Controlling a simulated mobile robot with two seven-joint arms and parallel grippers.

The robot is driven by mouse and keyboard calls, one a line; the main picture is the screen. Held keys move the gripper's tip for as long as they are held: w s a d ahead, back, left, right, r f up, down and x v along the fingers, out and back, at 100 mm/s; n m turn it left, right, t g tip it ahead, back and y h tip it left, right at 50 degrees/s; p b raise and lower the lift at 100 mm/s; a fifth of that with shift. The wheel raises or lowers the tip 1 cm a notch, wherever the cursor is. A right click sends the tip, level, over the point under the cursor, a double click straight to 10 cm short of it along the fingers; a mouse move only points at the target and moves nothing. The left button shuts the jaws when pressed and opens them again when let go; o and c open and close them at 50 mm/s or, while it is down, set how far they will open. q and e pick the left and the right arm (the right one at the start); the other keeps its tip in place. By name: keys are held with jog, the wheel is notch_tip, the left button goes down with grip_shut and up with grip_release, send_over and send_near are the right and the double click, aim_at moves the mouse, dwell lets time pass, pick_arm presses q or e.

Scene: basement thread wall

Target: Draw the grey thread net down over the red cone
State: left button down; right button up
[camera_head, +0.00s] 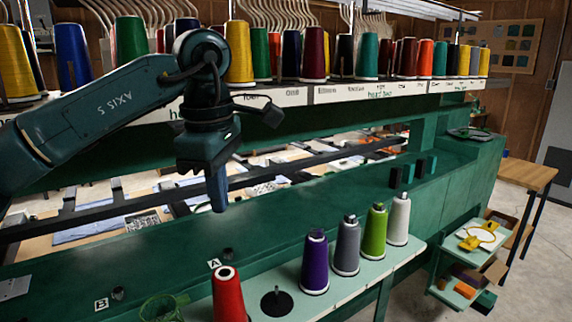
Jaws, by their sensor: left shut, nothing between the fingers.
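The red cone (228,295) stands upright at the bottom, its lower part cut off by the picture edge. Its top is bare, with a dark hole, and no net shows on it. I cannot pick out a grey net for certain. A see-through, greenish mesh-like piece (162,309) sits left of the red cone, partly cut off. My left gripper (218,208) points down above the green machine beam, above and behind the red cone and apart from it. It is shut and empty. My right gripper is not in view.
Purple (315,263), grey (346,246), lime (375,231) and white (398,220) cones stand on the pale shelf (400,252). An empty dark peg (277,301) is between red and purple. Many cones line the rack (330,94) behind my arm. A trolley (470,262) stands right.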

pick_arm(q)
jog(key=shift+w+f+b, duration=0.2)
jog(key=shift+f+b, duration=1.4)
jog(key=shift+f, duration=1.05)
jog(key=shift+f+b, duration=0.4)
jog(key=shift+f, duration=0.4)
jog(key=shift+w+d+f+b, duration=0.15)
jog(key=shift+f+b, duration=0.4)
jog(key=shift+f, duration=0.35)
notch_tip(320, 180, up, 7)
jog(key=p, duration=0.5)
jog(key=shift+s+p, duration=0.3)
